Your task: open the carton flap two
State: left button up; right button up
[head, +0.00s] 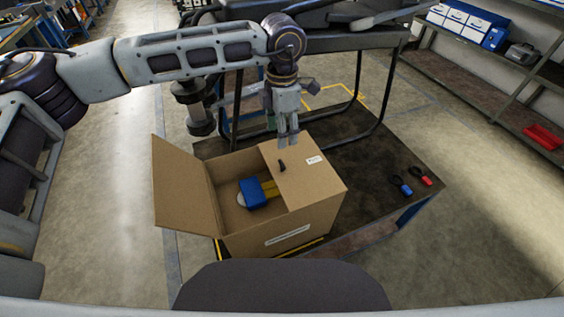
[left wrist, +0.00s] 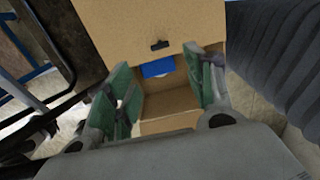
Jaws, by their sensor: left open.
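The cardboard carton (head: 265,235) stands on a dark low table. Its left flap (head: 184,188) is swung open and leans outward to the left. Its right flap (head: 305,172) lies shut over the right half and bears a small black handle (head: 282,166). In the left wrist view the shut flap (left wrist: 130,25) and its handle (left wrist: 160,45) show ahead of the fingers. My left gripper (head: 288,143) points down above the far part of the shut flap; in the left wrist view its green-padded fingers (left wrist: 165,90) are apart and empty. My right gripper is not seen.
The table (head: 375,165) also holds blue-handled (head: 405,189) and red-handled (head: 426,182) tools at right. A dark-framed structure (head: 310,38) stands behind the carton. A shelf (head: 480,88) is far right.

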aim_at(282, 163)
pick_arm(q)
jog(key=shift+f, duration=0.1)
jog(key=shift+f+p, duration=1.45)
jog(key=shift+f, duration=5.4)
jog(key=shift+c, duration=0.4)
grip_shut()
